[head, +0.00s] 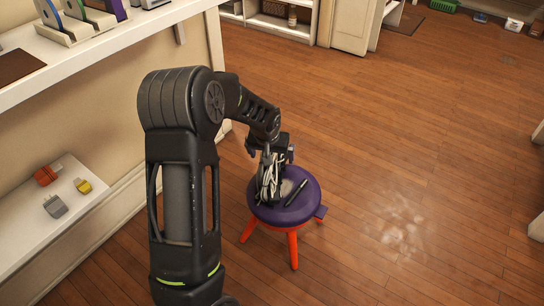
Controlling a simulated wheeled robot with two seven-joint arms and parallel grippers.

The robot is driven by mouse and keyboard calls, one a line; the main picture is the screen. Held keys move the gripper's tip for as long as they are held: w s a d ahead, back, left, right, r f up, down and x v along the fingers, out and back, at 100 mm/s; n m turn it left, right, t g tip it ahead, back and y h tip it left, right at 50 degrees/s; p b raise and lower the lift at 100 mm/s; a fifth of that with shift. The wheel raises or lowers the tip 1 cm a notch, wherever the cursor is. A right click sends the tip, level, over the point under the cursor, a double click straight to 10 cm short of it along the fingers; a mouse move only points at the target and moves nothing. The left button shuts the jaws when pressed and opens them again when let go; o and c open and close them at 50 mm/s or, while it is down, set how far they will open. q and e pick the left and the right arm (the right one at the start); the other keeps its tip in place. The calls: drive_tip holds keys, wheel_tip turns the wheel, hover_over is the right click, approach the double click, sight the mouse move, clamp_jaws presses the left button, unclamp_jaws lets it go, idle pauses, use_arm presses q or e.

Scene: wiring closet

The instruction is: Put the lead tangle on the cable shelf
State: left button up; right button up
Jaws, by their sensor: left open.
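The lead tangle (265,188), a bundle of pale grey cords, is on the left part of the purple top of a stool (309,201) with orange legs. My left gripper (267,172) is open and reaches down over the stool, with its fingers at the tangle; part of the tangle is hidden behind them. I cannot tell whether the fingers touch it. My right gripper is not in view. Which shelf is the cable shelf is not clear from this view.
A dark pen-like object (296,192) lies on the stool beside the tangle. At the left, a lower white shelf (22,217) holds orange, yellow and grey connectors. An upper white shelf (95,53) holds upright items in a rack. Wooden floor (420,150) lies clear to the right.

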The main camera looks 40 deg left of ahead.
use_arm(q)
drive_tip(key=shift+v, duration=1.1)
